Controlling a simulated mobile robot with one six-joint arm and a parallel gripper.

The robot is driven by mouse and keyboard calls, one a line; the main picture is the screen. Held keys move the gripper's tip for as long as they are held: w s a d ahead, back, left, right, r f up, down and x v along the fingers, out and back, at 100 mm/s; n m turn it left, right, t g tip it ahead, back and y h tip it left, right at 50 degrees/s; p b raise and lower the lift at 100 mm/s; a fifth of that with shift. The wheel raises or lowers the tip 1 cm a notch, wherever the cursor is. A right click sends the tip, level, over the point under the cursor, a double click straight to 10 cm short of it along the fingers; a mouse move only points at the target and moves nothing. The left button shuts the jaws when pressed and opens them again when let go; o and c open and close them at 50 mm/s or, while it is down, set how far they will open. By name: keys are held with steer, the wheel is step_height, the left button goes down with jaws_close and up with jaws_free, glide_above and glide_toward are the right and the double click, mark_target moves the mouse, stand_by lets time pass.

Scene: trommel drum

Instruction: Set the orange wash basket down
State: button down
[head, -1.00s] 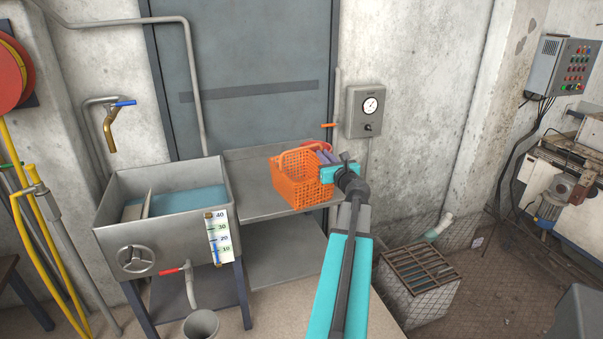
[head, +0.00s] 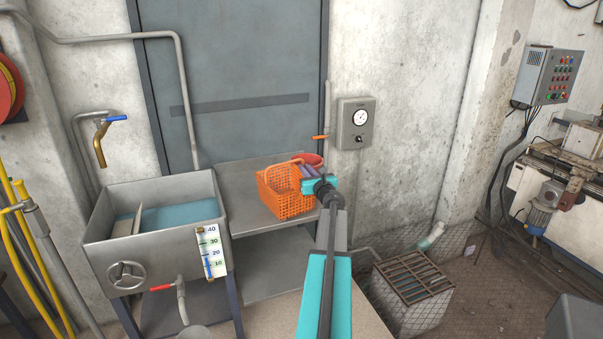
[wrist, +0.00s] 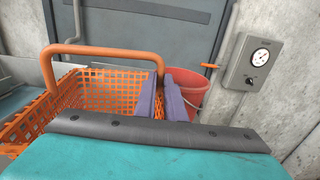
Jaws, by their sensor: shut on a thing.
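The orange wash basket (head: 285,194) is a perforated plastic basket with a raised loop handle. It is upright at the right part of the grey steel side shelf (head: 236,180) beside the sink. I cannot tell whether its base touches the shelf. My gripper (head: 309,172) is shut on the basket's right wall, with its purple fingers on either side. In the wrist view the basket (wrist: 100,92) is at the left, and the fingers of my gripper (wrist: 163,97) pinch its right side. The basket's lower part is hidden in that view.
A red bucket (head: 313,160) stands right behind the basket. The sink (head: 165,235) with water is at the left. A gauge box (head: 357,124) is on the wall at the right. A grated box (head: 411,275) stands on the floor below. The shelf's left part is clear.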

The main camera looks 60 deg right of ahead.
steer(key=shift+w+d+f, duration=0.45)
steer(key=shift+w+d, duration=0.05)
steer(key=shift+w, duration=0.15)
steer(key=shift+w+d+f, duration=0.45)
steer(key=shift+w+d, duration=0.05)
steer(key=shift+w, duration=0.15)
steer(key=shift+w+d+f+p, duration=0.2)
steer(key=shift+w+f+p, duration=0.1)
steer(key=shift+f, duration=0.35)
steer(key=c, duration=1.8)
jaws_free()
steer(key=shift+c, duration=0.2)
steer(key=shift+r, duration=0.2)
steer(key=b+v, duration=0.2)
steer(key=v, duration=1)
steer(key=shift+o, duration=0.4)
